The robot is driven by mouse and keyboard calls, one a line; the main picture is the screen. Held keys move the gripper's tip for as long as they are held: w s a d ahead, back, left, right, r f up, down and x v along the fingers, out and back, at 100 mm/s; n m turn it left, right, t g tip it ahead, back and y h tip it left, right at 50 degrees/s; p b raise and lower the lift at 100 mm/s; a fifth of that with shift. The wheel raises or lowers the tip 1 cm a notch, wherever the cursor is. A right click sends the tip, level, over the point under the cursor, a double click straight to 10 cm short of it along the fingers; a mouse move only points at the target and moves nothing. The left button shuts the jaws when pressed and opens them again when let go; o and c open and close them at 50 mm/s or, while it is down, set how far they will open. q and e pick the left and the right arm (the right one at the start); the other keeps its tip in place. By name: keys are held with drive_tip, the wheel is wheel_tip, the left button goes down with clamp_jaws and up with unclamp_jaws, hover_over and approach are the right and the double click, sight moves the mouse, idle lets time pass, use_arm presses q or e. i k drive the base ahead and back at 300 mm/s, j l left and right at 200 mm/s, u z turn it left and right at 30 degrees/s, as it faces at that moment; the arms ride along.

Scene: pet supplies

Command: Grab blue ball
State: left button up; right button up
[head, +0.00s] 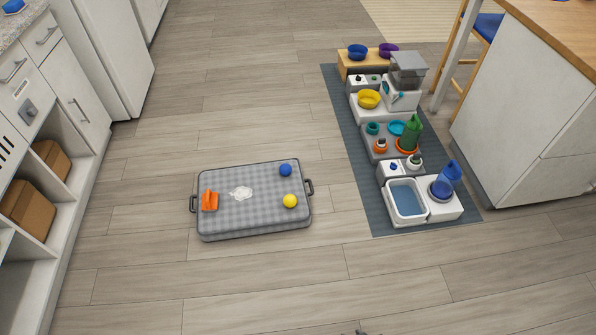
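A small blue ball (285,170) rests on a grey checked cushion-like tray (255,218) on the floor, near its far right corner. A yellow ball (290,201) lies just in front of it on the same tray. An orange object (210,200) is at the tray's left end, and a white crumpled or flat item (241,193) lies near the middle. The tray has a dark handle at each short end. Neither of my grippers can be made out; only a tiny dark tip shows at the bottom edge.
A blue-grey mat (350,150) on the right holds bowls, a feeder, bottles and a water basin (407,203). A white island (530,110) stands at the right and white cabinets (85,75) at the left. The wooden floor (240,290) around the tray is clear.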

sight(285, 169)
drive_tip(key=i+j+z, duration=0.35)
drive_tip(key=i, duration=0.2)
drive_tip(key=i+j+z, duration=0.75)
drive_tip(key=i, duration=0.25)
drive_tip(key=j, duration=0.1)
